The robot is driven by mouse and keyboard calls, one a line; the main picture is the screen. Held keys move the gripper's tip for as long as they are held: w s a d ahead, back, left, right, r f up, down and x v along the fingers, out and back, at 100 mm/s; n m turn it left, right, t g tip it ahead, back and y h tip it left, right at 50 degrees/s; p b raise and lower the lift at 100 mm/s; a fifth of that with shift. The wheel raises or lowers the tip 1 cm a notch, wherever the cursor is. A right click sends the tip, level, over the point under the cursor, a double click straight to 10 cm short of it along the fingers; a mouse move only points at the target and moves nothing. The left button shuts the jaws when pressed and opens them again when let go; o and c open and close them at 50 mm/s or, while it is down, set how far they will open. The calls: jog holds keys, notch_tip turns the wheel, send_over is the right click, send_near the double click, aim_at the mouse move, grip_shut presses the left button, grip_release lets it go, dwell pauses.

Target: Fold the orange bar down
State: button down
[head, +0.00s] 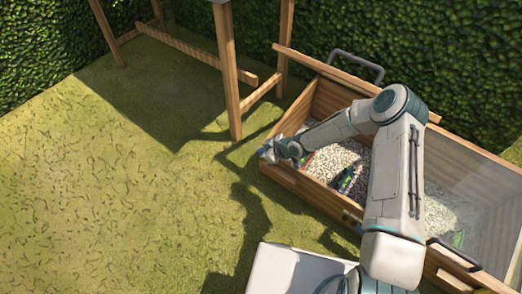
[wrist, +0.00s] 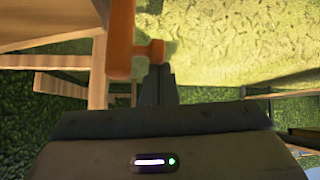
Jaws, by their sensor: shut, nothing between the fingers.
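The orange bar (wrist: 121,40) shows in the wrist view as a thick post coming down from the top edge, with a short stub (wrist: 150,51) pointing right near its lower end. My gripper (wrist: 158,75) has its dark fingers together and empty, with the tips close to the stub. I cannot tell whether they touch it. In the head view my gripper (head: 269,153) is at the left end of the wooden planter box (head: 290,180), near its rim. The orange bar cannot be made out clearly there; my gripper and arm may hide it.
The box holds pale gravel (head: 330,160) and a small plant (head: 347,179). A clear panel (head: 480,185) covers its right part, and a dark handle (head: 356,66) stands at the back. A wooden table leg (head: 228,80) stands behind my gripper. Open grass (head: 110,190) lies left.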

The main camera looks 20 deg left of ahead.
jog(key=shift+s+d, duration=0.1)
jog(key=shift+d+y, duration=0.25)
jog(key=shift+y, duration=0.15)
jog(key=shift+s+d+b, duration=0.2)
jog(key=shift+d+b, duration=0.1)
jog(key=shift+b, duration=0.05)
jog(key=s+d+f+b, duration=0.3)
jog(key=d+f, duration=0.2)
jog(key=d, duration=0.3)
jog(key=shift+s+f+t+y, duration=0.2)
jog(key=shift+t+y, duration=0.1)
dwell(0.3)
jog(key=shift+b, duration=0.3)
jog(key=shift+w+a, duration=0.35)
jog(key=shift+a, duration=0.35)
